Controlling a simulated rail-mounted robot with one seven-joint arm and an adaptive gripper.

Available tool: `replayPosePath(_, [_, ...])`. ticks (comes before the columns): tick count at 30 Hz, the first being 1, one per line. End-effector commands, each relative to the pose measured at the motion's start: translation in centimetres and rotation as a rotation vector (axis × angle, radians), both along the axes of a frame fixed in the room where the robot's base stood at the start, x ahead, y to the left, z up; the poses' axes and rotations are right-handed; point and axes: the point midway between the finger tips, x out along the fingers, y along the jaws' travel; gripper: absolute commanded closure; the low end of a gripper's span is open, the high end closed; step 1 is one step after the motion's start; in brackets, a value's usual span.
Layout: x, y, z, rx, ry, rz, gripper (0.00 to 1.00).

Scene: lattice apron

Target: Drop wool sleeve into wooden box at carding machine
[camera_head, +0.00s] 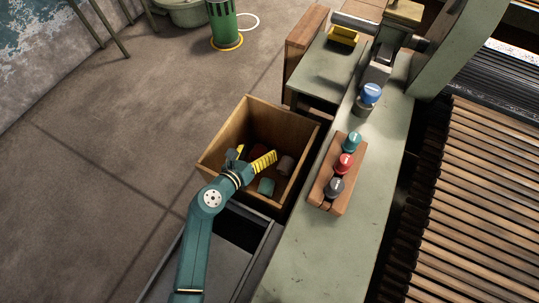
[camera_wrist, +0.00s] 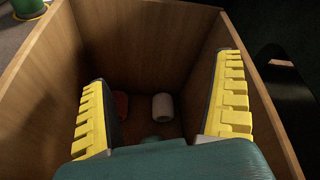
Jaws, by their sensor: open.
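The wooden box (camera_head: 300,124) stands open-topped beside the carding machine's green table; its wooden walls (camera_wrist: 155,45) fill the wrist view. My gripper (camera_head: 252,157) is over the box opening, with its yellow fingers (camera_wrist: 165,95) spread and nothing between them. Inside the box lie a pale grey cylinder (camera_wrist: 163,107), also in the head view (camera_head: 285,166), a red piece (camera_wrist: 121,105) and a teal piece (camera_head: 266,186). The pale cylinder looks sleeve-like, but I cannot tell which piece is the wool sleeve. My gripper hides part of the box floor.
A wooden rack (camera_head: 332,187) with teal, red and dark grey-topped items stands on the green table (camera_head: 315,255). A blue-topped item (camera_head: 370,95) stands farther back. A yellow tray (camera_head: 343,36) lies beyond. The slatted roller bed (camera_head: 480,190) is at right. Open floor (camera_head: 110,130) lies left.

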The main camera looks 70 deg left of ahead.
Motion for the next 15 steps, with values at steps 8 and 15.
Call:
replayPosePath(8, [-0.1, 0.1, 2.7, 0.006, -0.002, 0.002, 0.04])
replayPosePath(15, [0.0, 0.0, 8.1, 0.004, -0.001, 0.002, 0.04])
